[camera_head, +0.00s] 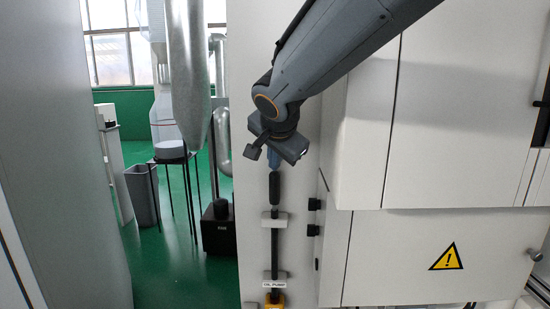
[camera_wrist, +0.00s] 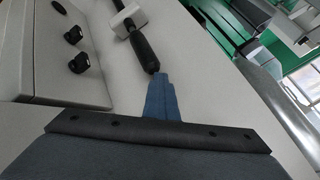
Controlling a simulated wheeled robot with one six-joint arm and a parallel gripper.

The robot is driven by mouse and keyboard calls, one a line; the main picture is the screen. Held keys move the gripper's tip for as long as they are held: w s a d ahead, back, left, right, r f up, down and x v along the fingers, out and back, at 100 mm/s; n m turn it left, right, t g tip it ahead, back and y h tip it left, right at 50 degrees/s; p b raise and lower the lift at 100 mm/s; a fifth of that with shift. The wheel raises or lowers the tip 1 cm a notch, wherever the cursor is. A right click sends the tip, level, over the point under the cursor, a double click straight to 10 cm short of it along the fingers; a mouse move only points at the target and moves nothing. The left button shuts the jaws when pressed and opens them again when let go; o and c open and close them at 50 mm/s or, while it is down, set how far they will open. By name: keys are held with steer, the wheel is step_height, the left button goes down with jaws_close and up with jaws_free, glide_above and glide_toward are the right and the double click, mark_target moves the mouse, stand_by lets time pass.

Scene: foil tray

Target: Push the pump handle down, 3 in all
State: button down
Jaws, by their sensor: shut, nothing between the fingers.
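The pump handle (camera_head: 275,189) is a black grip at the top of a dark upright rod (camera_head: 274,247) on a pale panel in the head view. A label at the rod's foot seems to read "OIL PUMP", above a yellow part (camera_head: 275,299). My gripper (camera_head: 274,160) is shut and points down just above the handle's top. In the wrist view its blue fingers (camera_wrist: 161,80) are together, with their tip at the end of the black handle (camera_wrist: 146,52). They look to touch or nearly touch it; I cannot tell which.
Black knobs (camera_head: 314,204) stick out of the cabinet side right of the rod. A white cabinet with a yellow warning triangle (camera_head: 446,257) fills the right. A dark box (camera_head: 218,228) stands on the green floor at left, beyond the panel edge.

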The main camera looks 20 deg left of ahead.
steer(key=shift+f, duration=0.25)
steer(key=shift+r, duration=0.1)
stand_by(0.3)
steer(key=shift+r+p, duration=1.85)
steer(key=shift+r, duration=1.1)
steer(key=shift+r+p, duration=1.5)
steer(key=shift+r, duration=1)
